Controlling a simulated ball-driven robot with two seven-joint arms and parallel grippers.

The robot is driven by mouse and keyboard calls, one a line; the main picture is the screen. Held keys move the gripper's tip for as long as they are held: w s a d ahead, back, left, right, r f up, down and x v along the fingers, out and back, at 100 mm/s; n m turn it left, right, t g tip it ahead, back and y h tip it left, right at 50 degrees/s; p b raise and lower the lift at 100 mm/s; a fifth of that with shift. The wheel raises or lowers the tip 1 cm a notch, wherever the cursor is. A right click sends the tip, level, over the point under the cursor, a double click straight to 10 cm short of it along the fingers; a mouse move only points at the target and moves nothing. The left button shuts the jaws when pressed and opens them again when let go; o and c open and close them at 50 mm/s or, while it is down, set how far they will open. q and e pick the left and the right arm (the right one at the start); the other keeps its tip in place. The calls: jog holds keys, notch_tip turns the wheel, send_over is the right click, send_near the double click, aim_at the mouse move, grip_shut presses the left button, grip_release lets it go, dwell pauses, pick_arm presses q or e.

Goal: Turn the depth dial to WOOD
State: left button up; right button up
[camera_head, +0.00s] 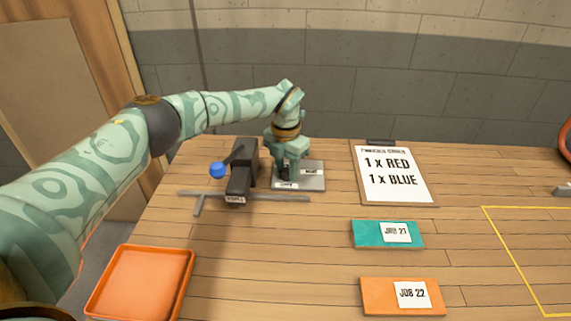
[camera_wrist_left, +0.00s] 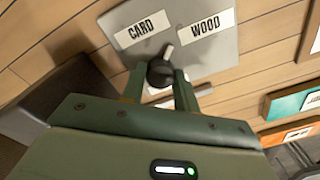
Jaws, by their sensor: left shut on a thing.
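The depth dial's black knob (camera_wrist_left: 160,74) sits on a grey plate (camera_wrist_left: 218,52) with the labels CARD (camera_wrist_left: 140,29) and WOOD (camera_wrist_left: 206,23). Its pale pointer (camera_wrist_left: 168,51) points between the two labels, on neither. My left gripper (camera_wrist_left: 161,84) is shut on the knob, one finger on each side. In the head view the plate (camera_head: 313,184) lies on the table at the back, and my left gripper (camera_head: 290,174) reaches down over it, hiding most of the dial. My right gripper is not in view.
A dark device with a blue-knobbed lever (camera_head: 218,170) stands just left of the plate. A sign reading 1 x RED, 1 x BLUE (camera_head: 393,174) lies to the right. Nearer are a teal JOB 21 block (camera_head: 370,233), an orange JOB 22 block (camera_head: 380,297) and an orange tray (camera_head: 185,285).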

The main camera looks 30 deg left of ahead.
aim_at(286, 169)
pick_arm(q)
jog(key=shift+m+p, duration=0.3)
jog(key=shift+m, duration=1)
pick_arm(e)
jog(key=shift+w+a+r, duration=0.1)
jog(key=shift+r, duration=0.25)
pick_arm(q)
jog(key=o, duration=1)
jog(key=shift+c, duration=0.2)
jog(key=shift+r, duration=0.1)
notch_tip(286, 169, up, 16)
jog(key=p, duration=0.3)
jog(key=shift+a+p, duration=0.2)
jog(key=shift+p, duration=0.2)
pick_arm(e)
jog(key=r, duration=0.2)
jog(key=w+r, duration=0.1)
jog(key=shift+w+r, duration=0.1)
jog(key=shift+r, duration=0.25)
pick_arm(q)
jog(key=shift+w+r, duration=0.1)
jog(key=shift+r, duration=0.05)
